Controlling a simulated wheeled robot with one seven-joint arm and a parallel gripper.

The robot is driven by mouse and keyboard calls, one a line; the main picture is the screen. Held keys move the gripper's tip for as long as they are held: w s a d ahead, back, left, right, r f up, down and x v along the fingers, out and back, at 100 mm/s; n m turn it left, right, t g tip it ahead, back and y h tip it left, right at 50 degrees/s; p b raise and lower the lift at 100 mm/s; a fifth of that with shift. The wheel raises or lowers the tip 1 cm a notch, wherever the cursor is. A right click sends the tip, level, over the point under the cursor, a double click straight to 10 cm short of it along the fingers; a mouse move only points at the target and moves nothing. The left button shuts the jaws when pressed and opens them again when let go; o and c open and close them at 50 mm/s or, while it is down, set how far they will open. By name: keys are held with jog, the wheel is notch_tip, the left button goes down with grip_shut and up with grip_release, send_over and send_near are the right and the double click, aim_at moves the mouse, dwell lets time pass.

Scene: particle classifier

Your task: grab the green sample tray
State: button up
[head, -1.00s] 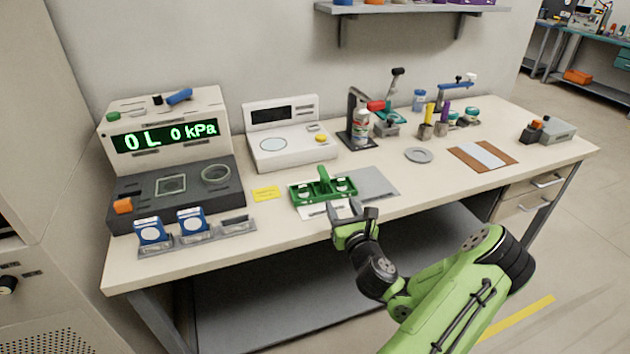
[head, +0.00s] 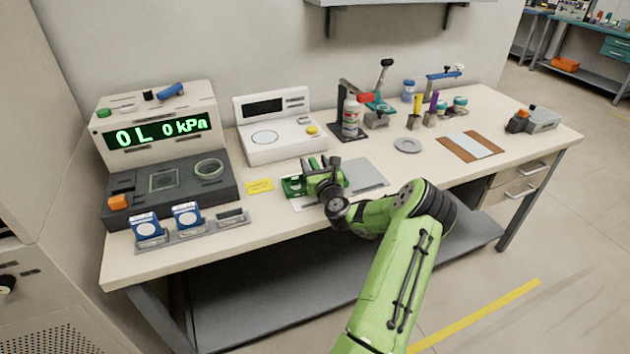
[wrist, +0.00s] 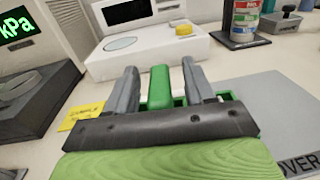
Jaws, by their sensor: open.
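The green sample tray (head: 293,187) lies on the bench in front of the white instrument. In the head view my gripper (head: 322,164) is over it and hides most of it. In the wrist view the tray's upright green handle (wrist: 160,86) stands between the two grey fingers of my gripper (wrist: 159,84). The fingers are open, one on each side of the handle, with a small gap visible on both sides. A bit of the tray's green body shows beside the right finger; the rest is hidden behind my wrist.
A white instrument (head: 283,130) stands behind the tray and a dark-based kPa device (head: 168,177) to the left. A yellow note (head: 259,186) lies left of the tray, a grey plate (head: 367,176) right of it. A bottle (head: 350,118) stands further back.

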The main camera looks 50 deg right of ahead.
grip_shut()
jog(key=shift+r, duration=0.2)
notch_tip(320, 180, up, 10)
jog(key=p, duration=0.5)
